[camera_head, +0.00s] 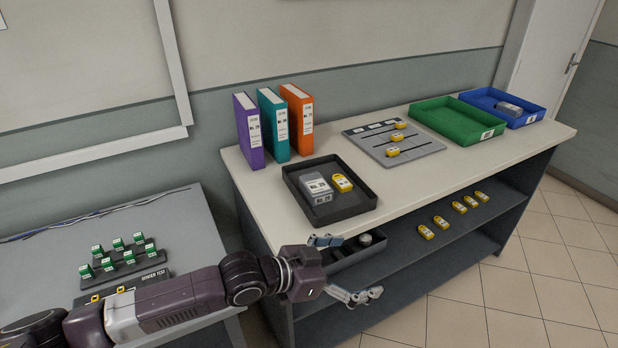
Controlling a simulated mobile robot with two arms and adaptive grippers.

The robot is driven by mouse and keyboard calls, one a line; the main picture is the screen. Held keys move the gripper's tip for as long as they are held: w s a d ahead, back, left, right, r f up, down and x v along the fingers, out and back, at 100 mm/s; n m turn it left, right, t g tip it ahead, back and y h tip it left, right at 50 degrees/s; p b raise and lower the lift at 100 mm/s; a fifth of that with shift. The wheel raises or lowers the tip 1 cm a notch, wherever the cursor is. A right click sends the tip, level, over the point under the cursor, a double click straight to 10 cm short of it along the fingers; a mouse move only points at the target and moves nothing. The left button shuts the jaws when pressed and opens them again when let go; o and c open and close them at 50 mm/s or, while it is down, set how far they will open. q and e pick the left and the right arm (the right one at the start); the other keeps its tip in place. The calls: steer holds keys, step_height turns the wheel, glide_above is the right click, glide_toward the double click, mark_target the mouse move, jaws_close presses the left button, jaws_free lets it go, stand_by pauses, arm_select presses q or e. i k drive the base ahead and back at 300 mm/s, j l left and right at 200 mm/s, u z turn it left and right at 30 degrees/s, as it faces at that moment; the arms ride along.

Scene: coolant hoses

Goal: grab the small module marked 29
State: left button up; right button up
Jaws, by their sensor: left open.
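Several small modules show, but their numbers are too small for me to read, so I cannot tell which is marked 29. One yellow module (342,182) lies in the black tray (347,210) beside a grey box (316,188). Two more, a rear yellow module (398,136) and a front yellow module (393,152), sit on the grey slotted board (421,150). Several yellow modules (458,207) lie in a row on the shelf below. My left gripper (360,266) is open and empty, in front of the worktop's edge and below the black tray. My right gripper is out of view.
A green bin (457,136) and a blue bin (535,121) stand at the right. Purple (249,133), teal (273,126) and orange (298,120) binders stand at the back. Green modules (129,256) sit on the left bench. A dark lower tray (347,262) is behind my gripper.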

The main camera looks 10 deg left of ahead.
mark_target(315, 188)
steer(key=i+j, duration=0.85)
